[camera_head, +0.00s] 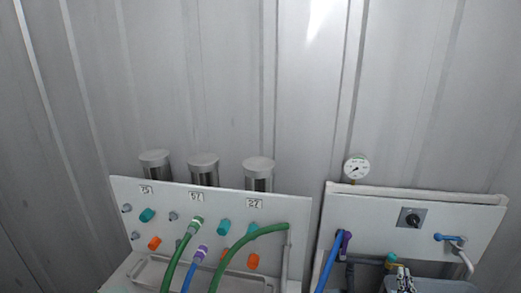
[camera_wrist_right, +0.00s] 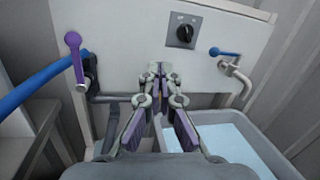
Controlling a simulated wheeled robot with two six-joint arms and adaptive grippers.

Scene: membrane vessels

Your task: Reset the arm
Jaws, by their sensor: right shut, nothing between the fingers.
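My right gripper (camera_head: 402,279) shows at the bottom edge of the head view, in front of the right-hand panel (camera_head: 375,213). In the right wrist view my right gripper (camera_wrist_right: 157,76) is shut and empty, its fingertips together below the black switch (camera_wrist_right: 185,33). It is apart from the blue-handled tap (camera_wrist_right: 228,52) to its right and the purple-handled valve (camera_wrist_right: 74,55) to its left. My left gripper is in neither view.
A grey basin (camera_wrist_right: 196,115) with pale blue contents lies below my right gripper. A blue hose (camera_head: 328,262) runs beside the purple valve. The left panel (camera_head: 290,212) carries coloured fittings and hoses, with several capped cylinders behind. A gauge (camera_head: 356,168) tops the right panel.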

